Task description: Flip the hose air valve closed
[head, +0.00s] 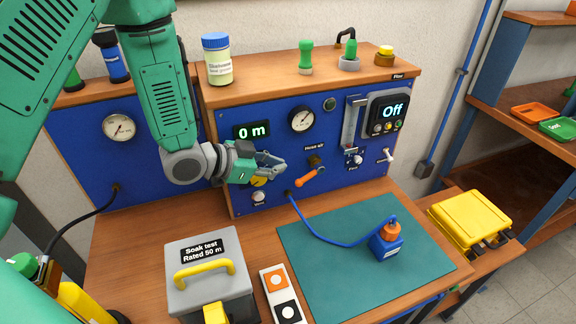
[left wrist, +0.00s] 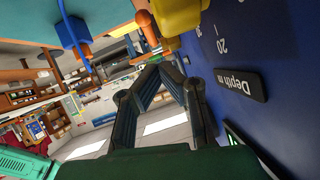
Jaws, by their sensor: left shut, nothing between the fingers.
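The hose air valve has an orange lever handle (head: 309,177) on the blue panel, below the "Hose air" label. The handle lies slanted, its lower end toward the left. A blue hose (head: 318,233) leaves the panel just below it. My left gripper (head: 282,164) is shut and empty in front of the panel, a little left of the handle and apart from it in the picture. It partly hides a yellow knob (head: 259,181). The left wrist view shows the shut fingers (left wrist: 158,68), with the yellow knob (left wrist: 180,14) and orange handle (left wrist: 147,27) beyond them. My right gripper is not in view.
A gauge (head: 301,119), a "0 m" display (head: 251,130) and an "Off" unit (head: 388,112) sit on the panel. A blue bottle with an orange top (head: 386,240) stands on the green mat (head: 330,280). A grey soak-test box (head: 207,283) stands front left.

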